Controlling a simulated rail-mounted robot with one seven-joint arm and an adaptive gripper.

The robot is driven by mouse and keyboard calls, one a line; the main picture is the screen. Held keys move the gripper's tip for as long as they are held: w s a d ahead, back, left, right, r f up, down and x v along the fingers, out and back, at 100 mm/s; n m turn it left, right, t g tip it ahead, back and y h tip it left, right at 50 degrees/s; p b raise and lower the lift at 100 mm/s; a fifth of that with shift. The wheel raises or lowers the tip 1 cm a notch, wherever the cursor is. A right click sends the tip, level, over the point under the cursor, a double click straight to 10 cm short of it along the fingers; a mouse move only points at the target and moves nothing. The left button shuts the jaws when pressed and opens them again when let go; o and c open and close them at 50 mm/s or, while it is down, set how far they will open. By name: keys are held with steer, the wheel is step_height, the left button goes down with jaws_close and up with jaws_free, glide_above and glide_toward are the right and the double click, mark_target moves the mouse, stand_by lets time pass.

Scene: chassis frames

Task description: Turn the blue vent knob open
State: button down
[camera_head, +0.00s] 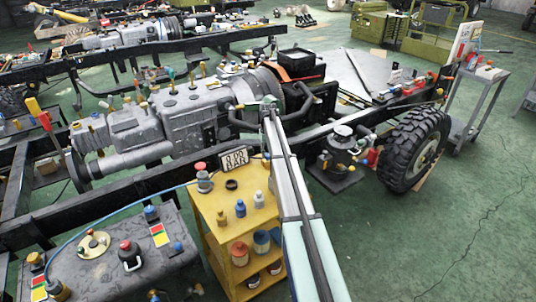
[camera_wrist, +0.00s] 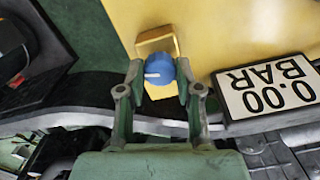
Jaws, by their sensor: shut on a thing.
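The blue vent knob (camera_wrist: 158,68) shows in the upper middle of the wrist view, on a brass-yellow fitting (camera_wrist: 157,41) against a yellow surface. A short white mark on its face lies roughly level in the picture. My gripper (camera_wrist: 160,82) reaches it from below, with one finger on each side, shut on the knob. In the head view I cannot make out the held knob or the fingers; my pale arm link covers that area.
A gauge plate reading 0.00 BAR (camera_wrist: 272,86) lies right of the knob; it also shows in the head view (camera_head: 234,159) at the back of a yellow cart (camera_head: 222,239) with bottles. The black chassis rail (camera_head: 95,212) runs close behind. Open green floor (camera_head: 440,230) lies right.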

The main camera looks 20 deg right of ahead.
steer(key=shift+n, duration=1.4)
steer(key=c, duration=0.8)
jaws_free()
steer(key=shift+o, duration=0.2)
step_height(320, 180, up, 12)
